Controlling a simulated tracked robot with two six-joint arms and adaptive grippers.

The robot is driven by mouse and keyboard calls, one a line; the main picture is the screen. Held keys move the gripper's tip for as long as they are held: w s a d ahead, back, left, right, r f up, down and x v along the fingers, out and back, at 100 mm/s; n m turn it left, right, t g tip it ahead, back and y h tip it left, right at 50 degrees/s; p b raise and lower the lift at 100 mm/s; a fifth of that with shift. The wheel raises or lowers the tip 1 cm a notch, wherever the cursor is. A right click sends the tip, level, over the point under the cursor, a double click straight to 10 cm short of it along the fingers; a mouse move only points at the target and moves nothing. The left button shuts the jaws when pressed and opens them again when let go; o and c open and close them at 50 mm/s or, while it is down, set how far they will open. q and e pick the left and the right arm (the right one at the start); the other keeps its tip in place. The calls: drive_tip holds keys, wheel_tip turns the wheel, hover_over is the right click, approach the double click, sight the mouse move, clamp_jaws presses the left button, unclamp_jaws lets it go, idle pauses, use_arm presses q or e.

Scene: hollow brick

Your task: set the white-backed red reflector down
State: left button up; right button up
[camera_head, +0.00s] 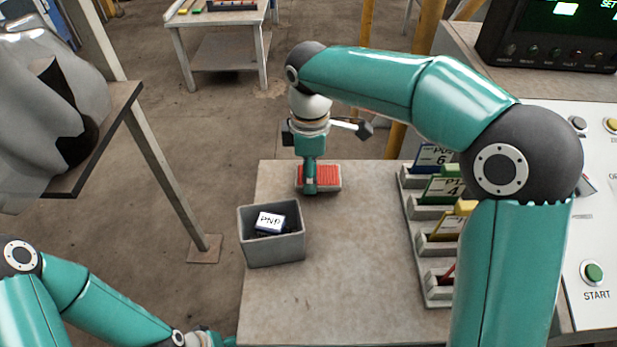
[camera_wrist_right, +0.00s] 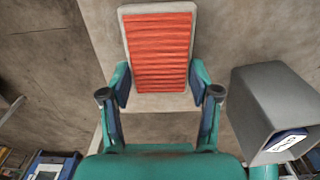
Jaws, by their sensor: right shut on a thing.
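The red reflector (camera_head: 329,177) has a ribbed red face and a pale border. It is at the far left part of the worktable (camera_head: 330,285), behind the grey bin. My right gripper (camera_head: 310,187) points down at it and is shut on it. In the right wrist view the reflector (camera_wrist_right: 160,50) sits between the two fingers of my right gripper (camera_wrist_right: 160,88), red face showing. I cannot tell whether its underside touches the tabletop. My left gripper (camera_head: 207,339) is only partly in view at the bottom edge, and its fingers cannot be made out.
A grey open bin (camera_head: 275,249) holding a dark item with a white label stands just in front of the reflector. A grey slotted rack (camera_head: 437,292) with several coloured cards stands at the right. A control panel (camera_head: 598,240) lies beyond it. The table's middle and front are clear.

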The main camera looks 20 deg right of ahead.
drive_tip(key=shift+f, duration=1.15)
drive_tip(key=shift+f, duration=0.1)
drive_tip(key=o, duration=1.2)
wheel_tip(320, 180, up, 12)
drive_tip(key=shift+r+p, duration=0.15)
drive_tip(key=shift+p, duration=0.5)
